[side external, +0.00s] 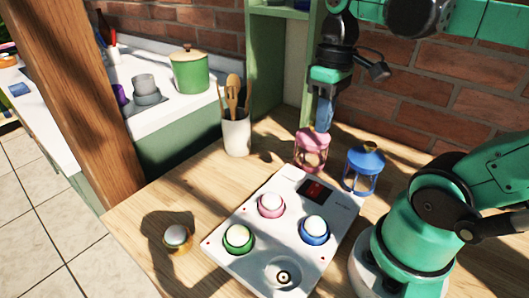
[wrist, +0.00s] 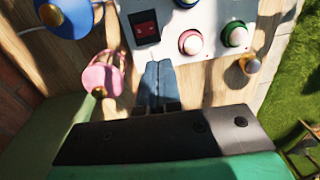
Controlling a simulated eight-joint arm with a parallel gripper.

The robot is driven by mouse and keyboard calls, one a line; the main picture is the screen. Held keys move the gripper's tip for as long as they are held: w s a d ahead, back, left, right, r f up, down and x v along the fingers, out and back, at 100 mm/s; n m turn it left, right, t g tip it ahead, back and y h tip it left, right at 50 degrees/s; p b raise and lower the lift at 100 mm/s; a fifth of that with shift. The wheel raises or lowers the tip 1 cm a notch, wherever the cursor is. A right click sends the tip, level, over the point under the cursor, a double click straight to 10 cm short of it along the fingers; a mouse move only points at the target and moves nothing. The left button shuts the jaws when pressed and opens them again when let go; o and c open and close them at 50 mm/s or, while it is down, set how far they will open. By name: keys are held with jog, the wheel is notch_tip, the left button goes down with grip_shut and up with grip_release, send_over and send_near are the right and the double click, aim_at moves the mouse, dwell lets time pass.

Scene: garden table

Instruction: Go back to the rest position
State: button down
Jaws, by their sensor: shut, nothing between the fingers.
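My gripper (side external: 322,118) hangs above the back of the wooden table, close to the pink lantern in the side external view. Its blue fingers are together and empty; they also show in the wrist view (wrist: 157,75). The pink lantern (side external: 311,148) stands upright behind the white panel and shows left of the fingers in the wrist view (wrist: 101,77). The blue lantern (side external: 363,168) stands to its right. The white panel (side external: 240,259) carries pink (side external: 271,205), green (side external: 238,239) and blue (side external: 314,230) ringed buttons and a dark display with red marks (side external: 312,191).
A separate button with an orange base (side external: 177,239) sits left of the panel. A utensil crock (side external: 237,134) stands at the table's back left. A green shelf (side external: 265,75) and brick wall (side external: 440,95) rise behind. The table's left front is mostly bare.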

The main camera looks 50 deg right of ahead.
jog(key=w+a+f+t+h, duration=0.1)
jog(key=w+a+f+t, duration=0.3)
jog(key=w+t, duration=0.3)
jog(key=shift+a, duration=0.6)
dwell(0.4)
